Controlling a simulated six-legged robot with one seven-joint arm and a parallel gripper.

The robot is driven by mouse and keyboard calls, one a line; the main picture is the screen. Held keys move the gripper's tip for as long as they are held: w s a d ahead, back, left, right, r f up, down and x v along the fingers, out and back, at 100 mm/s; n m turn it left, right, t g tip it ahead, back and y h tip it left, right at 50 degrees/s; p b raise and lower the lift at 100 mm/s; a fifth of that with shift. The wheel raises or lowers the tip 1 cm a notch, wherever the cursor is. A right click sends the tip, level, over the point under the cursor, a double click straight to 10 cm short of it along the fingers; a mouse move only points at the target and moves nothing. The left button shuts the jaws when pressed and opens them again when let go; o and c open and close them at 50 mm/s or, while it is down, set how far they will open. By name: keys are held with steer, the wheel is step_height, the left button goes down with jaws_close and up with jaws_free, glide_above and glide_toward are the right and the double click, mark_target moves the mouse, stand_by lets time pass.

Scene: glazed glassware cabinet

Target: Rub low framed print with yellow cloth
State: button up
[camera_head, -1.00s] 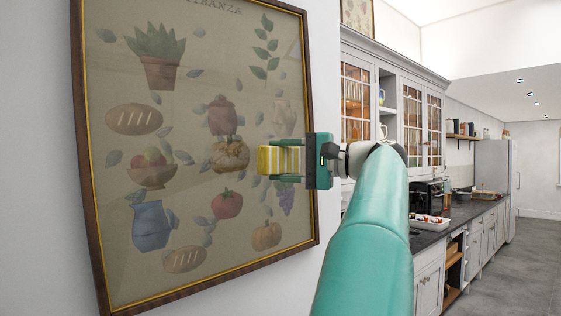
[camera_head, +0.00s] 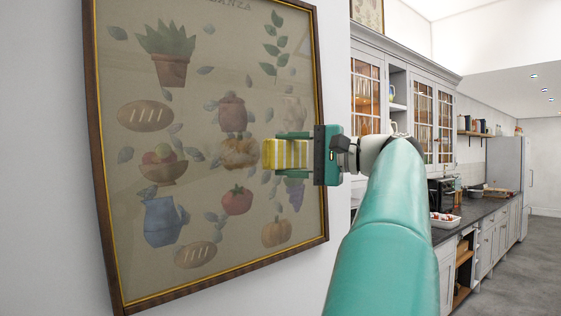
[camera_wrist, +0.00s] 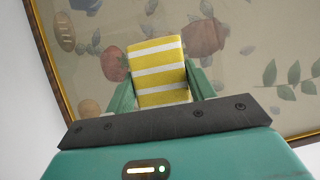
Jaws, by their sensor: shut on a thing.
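The framed print (camera_head: 203,202) hangs on the wall at the left of the head view, with a dark wood and gold frame and painted foods and plants. It also fills the upper part of the wrist view (camera_wrist: 255,60). My gripper (camera_head: 285,153) is shut on the yellow cloth (camera_head: 283,154), which has white stripes and sticks out past the fingers. In the wrist view the cloth (camera_wrist: 158,72) sits between the two green fingers, in front of the print. I cannot tell whether the cloth touches the print's surface.
Grey glazed cabinets (camera_head: 422,110) hang to the right of the print above a dark counter (camera_head: 470,216). A tray (camera_head: 445,220) and a black appliance (camera_head: 441,191) stand on the counter. A fridge (camera_head: 505,185) is farther back. Grey floor (camera_head: 520,270) lies clear at the right.

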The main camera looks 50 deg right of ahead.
glide_toward(210, 153)
steer(key=a, duration=0.7)
steer(key=shift+w+d, duration=0.25)
steer(key=shift+w, duration=0.65)
steer(key=shift+w+d, duration=0.3)
steer(key=shift+w, duration=0.6)
steer(key=shift+w+d, duration=0.25)
steer(key=shift+w, duration=0.65)
steer(key=shift+w+d, duration=0.3)
steer(key=shift+w, duration=0.65)
